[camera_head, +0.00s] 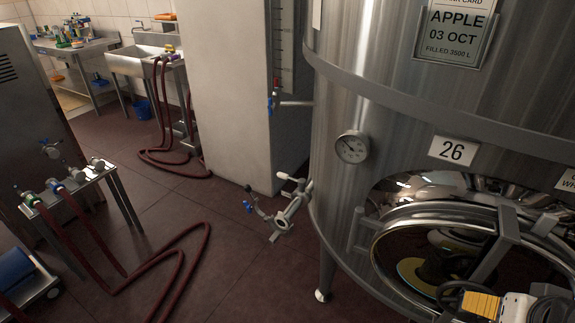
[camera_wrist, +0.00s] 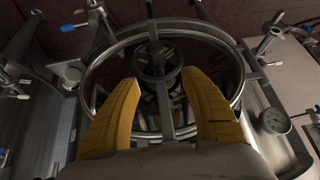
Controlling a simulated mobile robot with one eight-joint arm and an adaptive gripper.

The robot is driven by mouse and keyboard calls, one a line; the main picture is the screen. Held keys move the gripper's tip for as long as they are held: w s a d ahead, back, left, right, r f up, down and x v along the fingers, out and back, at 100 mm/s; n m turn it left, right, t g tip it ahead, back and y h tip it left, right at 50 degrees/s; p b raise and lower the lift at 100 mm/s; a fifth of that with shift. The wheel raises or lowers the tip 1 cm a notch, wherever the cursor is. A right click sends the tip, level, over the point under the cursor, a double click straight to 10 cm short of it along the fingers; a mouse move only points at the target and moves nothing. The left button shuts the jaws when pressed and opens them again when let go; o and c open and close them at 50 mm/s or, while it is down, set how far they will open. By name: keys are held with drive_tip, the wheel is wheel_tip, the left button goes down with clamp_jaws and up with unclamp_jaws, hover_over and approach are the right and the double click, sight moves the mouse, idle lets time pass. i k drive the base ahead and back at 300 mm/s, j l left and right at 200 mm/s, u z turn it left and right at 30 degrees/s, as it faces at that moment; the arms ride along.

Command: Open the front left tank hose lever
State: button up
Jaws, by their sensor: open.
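The steel tank numbered 26 (camera_head: 345,95) stands at the right in the head view. A hose valve (camera_head: 290,212) sticks out low on its left side, with a pale handle (camera_head: 291,179) and a small blue-handled lever (camera_head: 248,206) beside it. A similar valve shows at the upper right of the wrist view (camera_wrist: 275,38). In the wrist view my gripper (camera_wrist: 160,78) has its two yellow fingers spread, with nothing held, in front of the round manway. The head view shows it only partly at the bottom right (camera_head: 482,304). It is apart from the valve.
The round manway ring (camera_head: 385,243) and the dial gauge (camera_head: 352,147) lie on the tank front. At left, a small stand (camera_head: 85,184) carries coupled valves, with red hoses (camera_head: 175,255) on the floor. A white pillar (camera_head: 232,95) stands behind the valve. The floor (camera_head: 245,270) before the valve is clear.

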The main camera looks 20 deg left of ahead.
sight(289, 178)
drive_tip(key=i+l+u, duration=0.1)
drive_tip(key=u, duration=0.35)
drive_tip(key=l+u, duration=0.15)
drive_tip(key=u, duration=0.25)
drive_tip(key=i+l+u, duration=0.1)
drive_tip(key=u, duration=0.35)
drive_tip(key=i+j+z, duration=0.15)
drive_tip(key=j, duration=0.2)
drive_tip(key=i+j+z, duration=0.15)
drive_tip(key=j, duration=0.2)
